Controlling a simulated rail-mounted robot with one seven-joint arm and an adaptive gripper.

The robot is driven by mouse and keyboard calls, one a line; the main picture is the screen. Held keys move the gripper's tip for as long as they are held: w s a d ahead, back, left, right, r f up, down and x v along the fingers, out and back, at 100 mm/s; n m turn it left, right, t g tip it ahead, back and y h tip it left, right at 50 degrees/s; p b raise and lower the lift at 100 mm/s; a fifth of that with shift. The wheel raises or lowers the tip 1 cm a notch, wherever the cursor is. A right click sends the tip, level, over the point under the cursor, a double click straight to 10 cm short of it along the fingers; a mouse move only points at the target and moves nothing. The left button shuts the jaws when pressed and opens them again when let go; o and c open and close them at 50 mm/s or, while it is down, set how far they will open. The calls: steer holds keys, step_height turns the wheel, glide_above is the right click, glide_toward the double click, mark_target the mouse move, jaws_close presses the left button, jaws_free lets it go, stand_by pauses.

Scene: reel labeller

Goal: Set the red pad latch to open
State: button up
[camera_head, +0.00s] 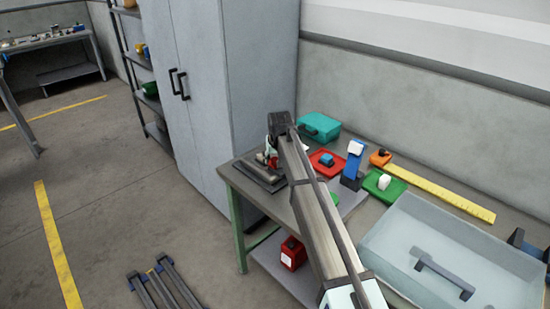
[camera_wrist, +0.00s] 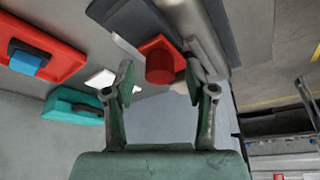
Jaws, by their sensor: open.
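The red pad (camera_head: 320,166) lies on the workbench and carries a small blue latch block (camera_head: 326,159) with a dark part. In the wrist view the red pad (camera_wrist: 66,62) is at the upper left, with its blue block (camera_wrist: 25,62) on it. Whether the latch is open or shut I cannot tell. My gripper (camera_wrist: 160,88) is open and empty, away from the red pad. A red cylindrical piece (camera_wrist: 160,66) shows beyond and between its fingers. In the head view my arm hides most of my gripper, near the dark device at the bench's left end.
A teal case (camera_head: 318,127) stands behind the red pad. A blue upright piece (camera_head: 352,165), a green pad (camera_head: 384,186) with a white block and a yellow ruler (camera_head: 440,188) are to the right. A pale tray (camera_head: 450,290) fills the bench's right side. A grey cabinet (camera_head: 255,90) stands left.

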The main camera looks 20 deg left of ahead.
jaws_close()
steer(key=shift+s+d, duration=0.3)
steer(key=shift+d, duration=0.3)
steer(key=shift+s+d, duration=0.3)
steer(key=shift+d, duration=0.3)
steer(key=shift+s+d, duration=0.3)
steer(key=shift+d, duration=0.3)
jaws_free()
steer(key=shift+w, duration=0.1)
